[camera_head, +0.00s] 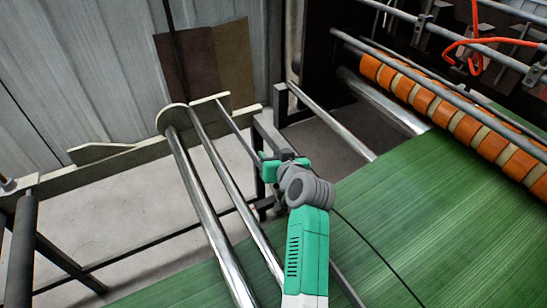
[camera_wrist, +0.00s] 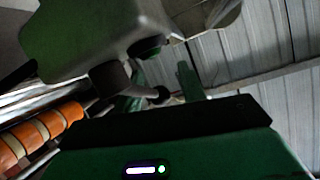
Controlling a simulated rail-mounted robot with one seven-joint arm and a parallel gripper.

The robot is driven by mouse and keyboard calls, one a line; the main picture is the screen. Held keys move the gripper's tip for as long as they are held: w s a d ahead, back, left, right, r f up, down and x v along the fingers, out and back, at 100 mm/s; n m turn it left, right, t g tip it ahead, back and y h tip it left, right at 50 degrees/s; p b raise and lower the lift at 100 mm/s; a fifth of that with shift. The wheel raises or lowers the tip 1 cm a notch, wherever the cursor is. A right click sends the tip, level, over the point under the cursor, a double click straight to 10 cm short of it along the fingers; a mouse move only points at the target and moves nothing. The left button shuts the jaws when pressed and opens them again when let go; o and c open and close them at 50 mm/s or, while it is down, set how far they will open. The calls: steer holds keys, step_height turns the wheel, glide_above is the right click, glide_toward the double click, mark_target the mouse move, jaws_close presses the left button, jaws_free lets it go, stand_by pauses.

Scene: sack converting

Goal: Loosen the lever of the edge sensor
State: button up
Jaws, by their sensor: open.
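My gripper (camera_head: 272,166) is at the far end of my green and grey arm in the head view, beside a dark frame post near the green web. In the wrist view two green finger-like parts stand apart, with my gripper (camera_wrist: 160,92) open between them. A dark round knob (camera_wrist: 160,95), which looks like the lever's end, shows in that gap; I cannot tell whether it touches a finger. A green and grey housing (camera_wrist: 85,35) fills the upper left of the wrist view, possibly the edge sensor. In the head view my arm and gripper largely hide the sensor and lever.
The green striped web (camera_head: 430,200) runs below and right of my arm. Long metal rollers (camera_head: 212,215) lie to the left. An orange-banded roller (camera_head: 465,125) is at the upper right. A corrugated wall (camera_head: 80,70) stands behind. Floor shows between the frame bars.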

jaws_close()
